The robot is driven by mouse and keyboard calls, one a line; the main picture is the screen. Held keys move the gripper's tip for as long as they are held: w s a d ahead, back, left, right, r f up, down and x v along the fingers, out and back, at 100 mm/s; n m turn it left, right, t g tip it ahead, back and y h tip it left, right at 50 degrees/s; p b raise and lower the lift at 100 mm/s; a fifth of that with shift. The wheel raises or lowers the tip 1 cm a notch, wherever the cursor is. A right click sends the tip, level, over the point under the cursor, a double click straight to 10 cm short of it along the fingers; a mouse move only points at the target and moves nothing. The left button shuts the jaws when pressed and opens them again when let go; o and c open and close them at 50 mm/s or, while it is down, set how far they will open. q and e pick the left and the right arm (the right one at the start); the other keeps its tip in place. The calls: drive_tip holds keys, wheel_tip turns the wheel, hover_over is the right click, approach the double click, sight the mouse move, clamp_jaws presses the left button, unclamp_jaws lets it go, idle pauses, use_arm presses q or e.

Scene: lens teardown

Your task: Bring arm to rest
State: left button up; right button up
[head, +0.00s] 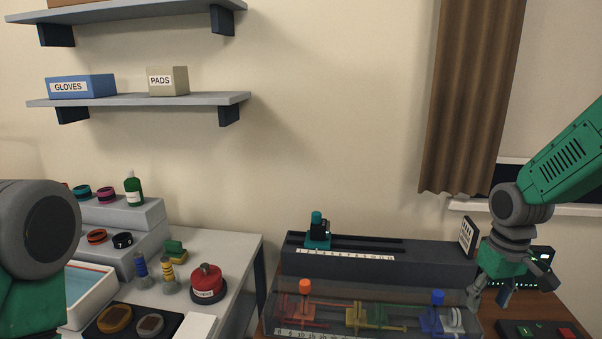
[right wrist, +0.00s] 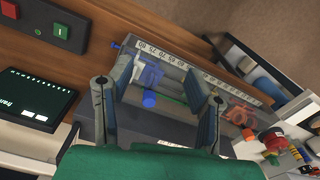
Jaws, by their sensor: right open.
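My right gripper (head: 503,292) hangs at the right of the head view, at the right end of a clear-walled case with coloured parts inside. Its arm comes in from the right edge. In the right wrist view the two fingers (right wrist: 158,112) stand apart with nothing held between them. The clear case (right wrist: 180,72), with a blue knob and an orange knob, shows beyond and between the fingers. I cannot tell whether the fingers touch the case. My left arm shows as a grey joint and green link at the left edge of the head view; its gripper is out of view.
A dark rail bench (head: 420,262) with a scale stands behind the clear case (head: 370,298). A control box (head: 537,331) with green and red buttons lies at the lower right. A red safety can (head: 207,284) and small parts stand on the left table. Wall shelves (head: 140,99) hang above.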

drive_tip(key=s+a+f+b, duration=0.2)
drive_tip(key=s+a+f, duration=0.15)
drive_tip(key=f, duration=0.35)
drive_tip(key=s+a+f+b, duration=0.1)
drive_tip(key=s+a+f, duration=0.1)
drive_tip(key=s+f, duration=0.4)
drive_tip(key=s+a+f+b, duration=0.2)
drive_tip(key=s+a+f, duration=0.1)
drive_tip(key=f, duration=0.5)
use_arm(q)
wheel_tip(320, 180, down, 10)
drive_tip(key=s+b, duration=0.1)
drive_tip(key=b, duration=0.4)
use_arm(e)
drive_tip(key=s+a+f, duration=0.2)
drive_tip(key=s+f, duration=0.3)
drive_tip(key=s, duration=0.3)
drive_tip(key=s+a+f, duration=0.2)
drive_tip(key=s+f, duration=0.4)
drive_tip(key=s, duration=0.3)
drive_tip(key=shift+t, duration=0.3)
use_arm(q)
drive_tip(key=shift+s+r, duration=0.1)
drive_tip(key=shift+s, duration=0.05)
use_arm(e)
drive_tip(key=shift+w+f, duration=0.15)
